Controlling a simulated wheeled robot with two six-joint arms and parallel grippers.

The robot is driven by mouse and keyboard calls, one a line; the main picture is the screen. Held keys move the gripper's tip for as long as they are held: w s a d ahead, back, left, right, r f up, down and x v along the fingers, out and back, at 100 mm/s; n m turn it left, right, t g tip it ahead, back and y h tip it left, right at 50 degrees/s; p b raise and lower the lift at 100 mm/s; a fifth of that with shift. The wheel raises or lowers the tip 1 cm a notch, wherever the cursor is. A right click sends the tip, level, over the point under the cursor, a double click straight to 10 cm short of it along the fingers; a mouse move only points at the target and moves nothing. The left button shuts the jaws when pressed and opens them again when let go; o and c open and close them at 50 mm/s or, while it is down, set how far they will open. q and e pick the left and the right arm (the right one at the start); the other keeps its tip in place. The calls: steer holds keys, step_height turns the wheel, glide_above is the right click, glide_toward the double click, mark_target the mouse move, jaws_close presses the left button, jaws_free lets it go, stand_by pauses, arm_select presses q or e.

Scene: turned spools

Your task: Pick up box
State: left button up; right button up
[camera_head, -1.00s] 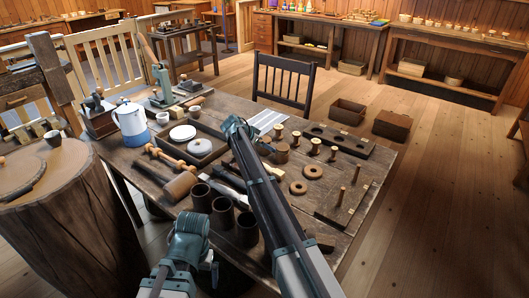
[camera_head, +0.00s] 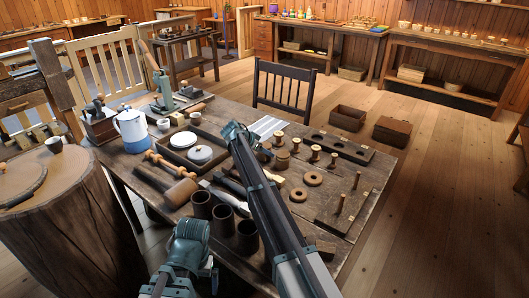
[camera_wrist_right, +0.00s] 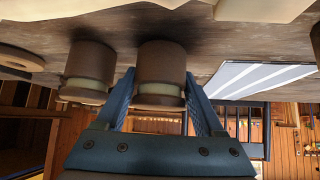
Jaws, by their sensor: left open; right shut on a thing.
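In the right wrist view, two round brown boxes with pale bands stand side by side on the table. My right gripper (camera_wrist_right: 160,112) has its fingers on either side of one round box (camera_wrist_right: 161,72) and is shut on it. The other round box (camera_wrist_right: 90,72) is just left of it, outside the fingers. In the head view a round box (camera_head: 282,159) shows beside my right wrist; the arm partly hides this spot, and I cannot tell whether the held box is off the table. My left gripper (camera_head: 210,268) is open and empty, low in front of the table, its fingertips hard to make out.
Spools (camera_head: 315,153), wooden rings (camera_head: 312,178) and a pegged board (camera_head: 340,208) lie right of my right arm. Dark cups (camera_head: 223,219) stand at the near edge. A tray (camera_head: 170,150) with white lidded dishes is left. A striped sheet (camera_head: 266,128) lies behind the boxes.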

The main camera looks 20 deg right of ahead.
step_height(320, 180, up, 10)
steer(key=p, duration=0.9)
steer(key=shift+f, duration=0.1)
